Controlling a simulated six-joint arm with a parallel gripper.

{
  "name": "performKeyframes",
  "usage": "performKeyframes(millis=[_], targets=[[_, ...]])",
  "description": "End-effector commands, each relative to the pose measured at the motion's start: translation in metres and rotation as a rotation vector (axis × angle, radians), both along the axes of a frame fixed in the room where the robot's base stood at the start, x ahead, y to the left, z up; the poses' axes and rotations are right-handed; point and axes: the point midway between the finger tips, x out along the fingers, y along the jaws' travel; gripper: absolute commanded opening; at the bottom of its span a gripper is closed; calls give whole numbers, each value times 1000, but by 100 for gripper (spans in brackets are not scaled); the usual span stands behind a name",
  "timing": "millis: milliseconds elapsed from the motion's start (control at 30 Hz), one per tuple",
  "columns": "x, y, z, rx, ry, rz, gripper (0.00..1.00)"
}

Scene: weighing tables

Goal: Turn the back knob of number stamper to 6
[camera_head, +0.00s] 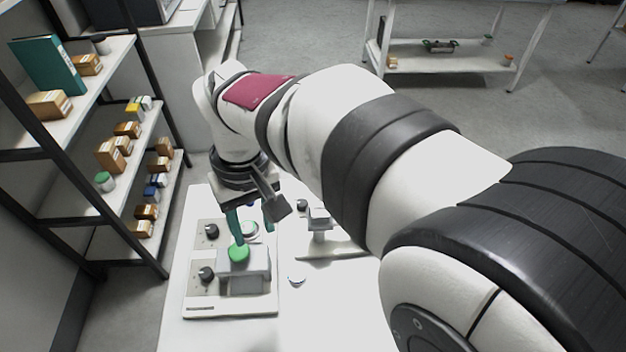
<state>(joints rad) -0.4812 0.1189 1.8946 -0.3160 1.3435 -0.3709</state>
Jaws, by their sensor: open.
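The number stamper (230,309) appears to be the pale board device on the white table. It has a grey block with a green button (238,253) on top. The back knob (211,231) is black and sits at its far left. The front knob (207,273) is also black and sits nearer the front left. The digits on the knobs are too small to read. My gripper (253,233) is open, with its teal fingers pointing down above the far part of the stamper, right of the back knob. I cannot tell whether the left finger touches the button.
A second device (319,222) with a black knob stands to the right, partly hidden by my arm. A small round piece (297,279) lies between the devices. A shelf (112,205) with boxes stands left of the white table (180,335). The table's front is clear.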

Motion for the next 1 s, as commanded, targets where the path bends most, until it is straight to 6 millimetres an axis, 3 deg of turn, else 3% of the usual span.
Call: performKeyframes(millis=[200, 400, 600, 867, 933, 1000], targets=[[-33, -51, 9, 22, 15, -175, 49], [-65, -82, 8, 38, 28, -311, 49], [-79, -93, 6, 45, 35, -368, 49], [-79, -93, 6, 45, 35, -372, 49], [-91, -101, 5, 50, 38, -450, 49], [-118, -117, -2, 63, 51, -641, 49]])
